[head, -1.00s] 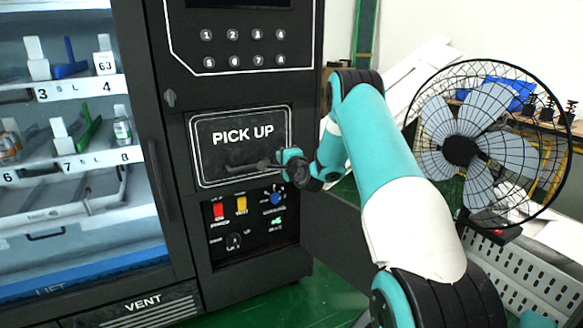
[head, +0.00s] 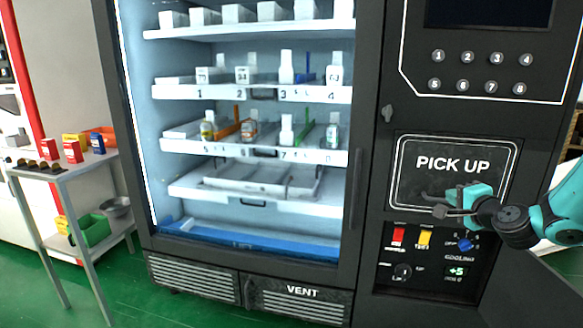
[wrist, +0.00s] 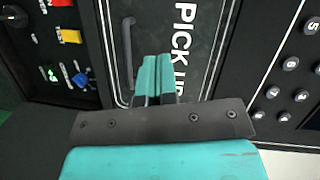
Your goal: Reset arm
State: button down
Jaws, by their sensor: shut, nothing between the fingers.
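My gripper (head: 440,205) is in front of the lower part of the PICK UP door (head: 418,148) of the vending machine, at the right of the head view. Its teal fingers (wrist: 157,76) are together and empty in the wrist view, pointing at the door beside the dark handle (wrist: 128,50). Whether the fingertips touch the door I cannot tell. My arm comes in from the right edge of the head view. The door looks shut.
The number buttons (head: 478,72) sit above the door, and red and yellow switches (head: 424,238) below it. Lit shelves (head: 250,92) with bottles stand behind the machine's glass. A small side table (head: 85,165) holds boxes at the left. Green floor (head: 130,290) is clear in front.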

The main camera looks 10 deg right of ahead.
jog(key=s+a+r+n+g+y, duration=0.2)
jog(key=s+a+n+g+y, duration=0.15)
jog(key=a, duration=0.55)
jog(key=s+a+r+n+g+y, duration=0.1)
jog(key=s+a+n+g+y, duration=0.15)
jog(key=a+n, duration=0.4)
jog(key=s+a+r+n+g+y, duration=0.2)
jog(key=s+a+n, duration=0.15)
jog(key=a, duration=0.65)
jog(key=s+a+n+g+h, duration=0.1)
jog(key=s+a+n+g, duration=0.15)
jog(key=s, duration=0.65)
jog(key=s+a+n+g+h, duration=0.1)
jog(key=s+a+n+g, duration=0.2)
jog(key=s, duration=0.6)
jog(key=s+a+n+g+h, duration=0.2)
jog(key=s+n+g, duration=0.15)
jog(key=s, duration=0.55)
notch_tip(320, 180, up, 18)
jog(key=p, duration=1.7)
jog(key=shift+d+f+t+p, duration=0.25)
jog(key=shift+d+t+p, duration=0.05)
jog(key=shift+n, duration=0.25)
